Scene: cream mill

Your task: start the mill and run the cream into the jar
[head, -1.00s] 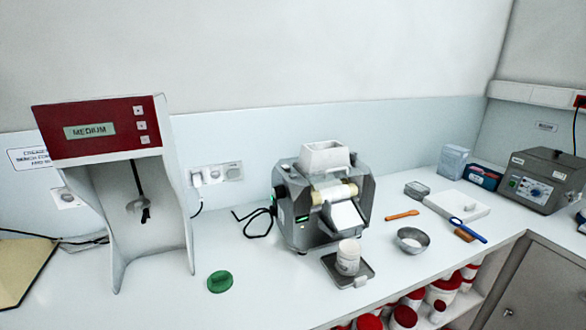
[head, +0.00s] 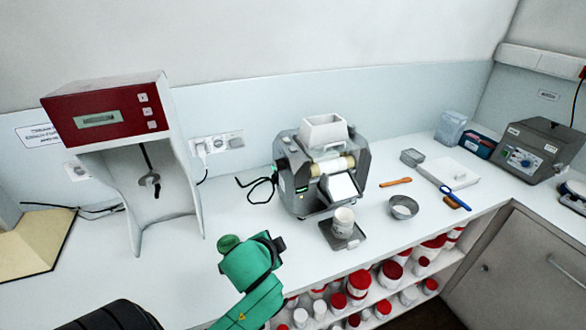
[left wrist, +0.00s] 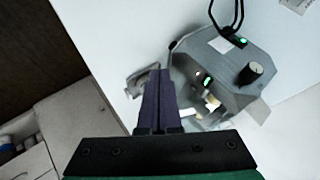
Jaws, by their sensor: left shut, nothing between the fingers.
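The grey mill (head: 291,200) stands mid-bench with a white hopper (head: 323,132) on top and pale rollers (head: 333,167) below it. A small green light shows on its left side. The white jar (head: 343,218), open at the top, stands on the grey plate (head: 330,233) in front of the mill. My left gripper (head: 280,243) is left of the plate, apart from jar and mill. In the left wrist view its dark fingers (left wrist: 160,100) are shut and empty, with the mill (left wrist: 225,65), its black knob (left wrist: 251,73) and green lights beyond. My right gripper is out of view.
A red-and-white mixer (head: 105,115) stands left. A metal bowl (head: 403,207), an orange spatula (head: 395,182) and a white slab (head: 445,172) lie right of the mill. Shelves of red-lidded jars are below.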

